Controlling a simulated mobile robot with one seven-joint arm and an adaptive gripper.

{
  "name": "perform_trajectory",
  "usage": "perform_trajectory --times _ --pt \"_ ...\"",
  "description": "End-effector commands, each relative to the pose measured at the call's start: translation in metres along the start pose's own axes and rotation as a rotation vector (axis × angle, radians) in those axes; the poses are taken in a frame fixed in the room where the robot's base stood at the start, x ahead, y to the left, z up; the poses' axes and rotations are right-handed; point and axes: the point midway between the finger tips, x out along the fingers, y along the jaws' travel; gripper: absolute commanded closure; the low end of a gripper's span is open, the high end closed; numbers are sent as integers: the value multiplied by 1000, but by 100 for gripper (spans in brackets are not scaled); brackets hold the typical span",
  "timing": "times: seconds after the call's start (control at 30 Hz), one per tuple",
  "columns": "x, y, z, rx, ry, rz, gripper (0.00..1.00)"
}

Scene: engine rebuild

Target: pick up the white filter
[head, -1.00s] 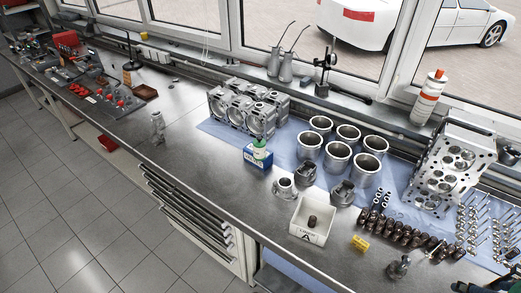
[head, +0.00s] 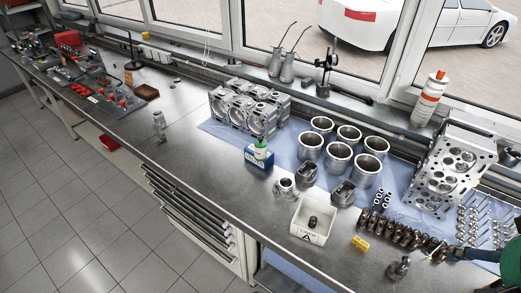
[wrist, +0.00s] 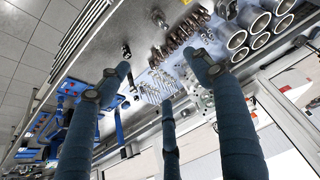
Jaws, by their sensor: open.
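I cannot surely pick out a white filter in either view. The closest match in the head view is an upright white canister with orange bands (head: 428,98), standing on the window ledge at the right; I cannot tell whether it is a filter. My gripper enters the head view at the lower right edge (head: 455,253), low near the front right of the bench and well apart from the canister. In the wrist view my gripper (wrist: 158,62) shows dark, blue-wrapped fingers spread wide, with nothing between them.
An open white box (head: 308,234) holds a dark part. Cylinder liners (head: 338,160), an engine block (head: 240,118) and a cylinder head (head: 450,165) crowd the blue cloth. Valves (wrist: 155,88) and blue trays (wrist: 103,98) lie beyond the fingers.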

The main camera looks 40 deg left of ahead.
Motion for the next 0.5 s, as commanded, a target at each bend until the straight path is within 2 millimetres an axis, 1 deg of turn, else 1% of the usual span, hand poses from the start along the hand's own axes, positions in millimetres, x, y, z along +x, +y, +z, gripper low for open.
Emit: perform_trajectory --times 0.03,0.27,0.37,0.5 --pt "1 -7 -14 -12 -6 -5 35" --pt "12 -43 -73 -50 -21 -27 35" --pt "18 -62 -98 -67 -25 -35 35" --pt "30 -92 -130 -91 -32 -48 35"
